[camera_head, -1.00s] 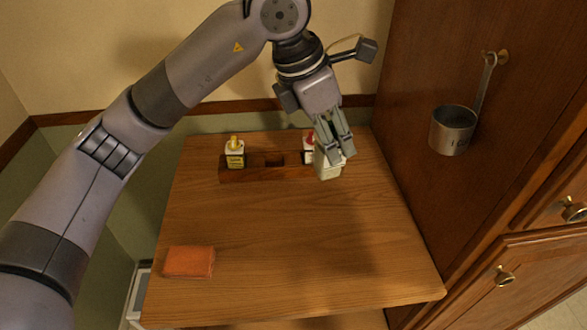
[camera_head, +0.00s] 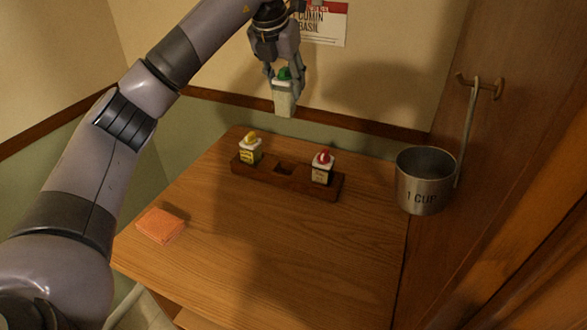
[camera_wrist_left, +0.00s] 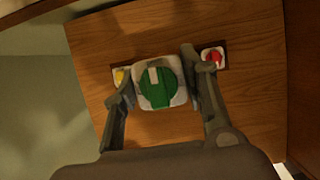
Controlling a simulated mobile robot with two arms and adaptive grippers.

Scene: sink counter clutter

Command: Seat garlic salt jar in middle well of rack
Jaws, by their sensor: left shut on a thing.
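My left gripper (camera_head: 284,76) is shut on a pale jar with a green cap (camera_head: 285,98), taken to be the garlic salt jar; its label cannot be read. The jar hangs roughly upright in the air above the counter's back edge. It also shows in the left wrist view (camera_wrist_left: 158,88), between the fingers. The dark wooden rack (camera_head: 263,178) stands on the counter below. Its middle well (camera_head: 284,169) is empty. A yellow-capped jar (camera_head: 250,149) sits in the left well and a red-capped jar (camera_head: 322,168) in the right well. My right gripper is out of view.
An orange sponge or cloth (camera_head: 161,225) lies at the counter's left. A metal measuring cup (camera_head: 425,180) hangs from a hook on the cabinet at right. A printed card (camera_head: 322,22) is on the back wall. The counter (camera_head: 280,250) in front of the rack is clear.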

